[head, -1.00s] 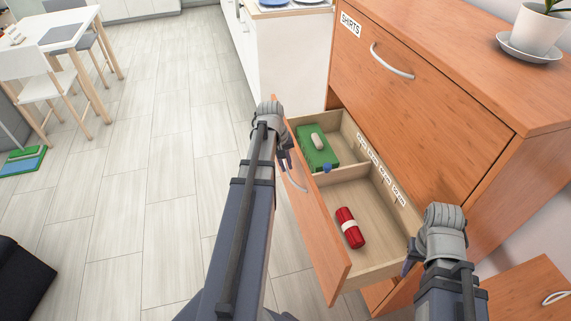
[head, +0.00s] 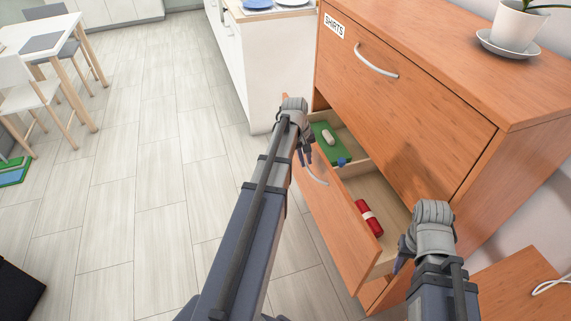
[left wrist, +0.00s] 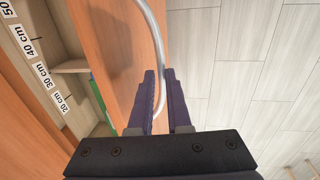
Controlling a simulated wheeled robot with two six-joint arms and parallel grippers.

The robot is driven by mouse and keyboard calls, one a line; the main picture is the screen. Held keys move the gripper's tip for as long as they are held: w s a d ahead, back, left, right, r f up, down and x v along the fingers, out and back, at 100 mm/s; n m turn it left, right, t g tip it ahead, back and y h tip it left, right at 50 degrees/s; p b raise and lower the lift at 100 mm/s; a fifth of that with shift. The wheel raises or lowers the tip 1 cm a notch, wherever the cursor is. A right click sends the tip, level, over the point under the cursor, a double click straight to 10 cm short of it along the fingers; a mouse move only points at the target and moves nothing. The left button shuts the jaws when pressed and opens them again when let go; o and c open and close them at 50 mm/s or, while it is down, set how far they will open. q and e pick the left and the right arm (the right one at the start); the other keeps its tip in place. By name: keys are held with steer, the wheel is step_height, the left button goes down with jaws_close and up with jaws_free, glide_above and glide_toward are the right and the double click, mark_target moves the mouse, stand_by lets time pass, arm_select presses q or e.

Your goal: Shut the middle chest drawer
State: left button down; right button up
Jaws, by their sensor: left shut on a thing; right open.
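The middle chest drawer (head: 337,212) is partly open, its orange wood front standing out from the chest. Its curved silver handle (head: 316,176) also shows in the left wrist view (left wrist: 157,45). My left gripper (left wrist: 162,88) is shut on this handle, one finger on each side of the bar. In the head view my left gripper (head: 304,152) is at the drawer front, partly hidden by its arm. My right gripper (head: 402,256) is open near the right end of the drawer. Inside lie a green item (head: 325,146) and a red roll (head: 369,218) with a pale band.
The chest's top drawer (head: 405,105), labelled SHIRTS, is shut. A potted plant on a saucer (head: 508,50) stands on top. A white kitchen unit (head: 275,60) is behind the chest.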

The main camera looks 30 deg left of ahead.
arm_select(q)
steer(key=w+d, duration=0.9)
steer(key=w, duration=0.2)
steer(key=shift+w, duration=0.3)
steer(key=c, duration=0.9)
jaws_free()
steer(key=shift+o, duration=0.2)
step_height(320, 180, up, 8)
steer(key=s+p, duration=0.1)
steer(key=p, duration=0.6)
steer(key=shift+s+a+f+p, duration=0.15)
steer(key=shift+a+p, duration=0.2)
steer(key=shift+a, duration=0.1)
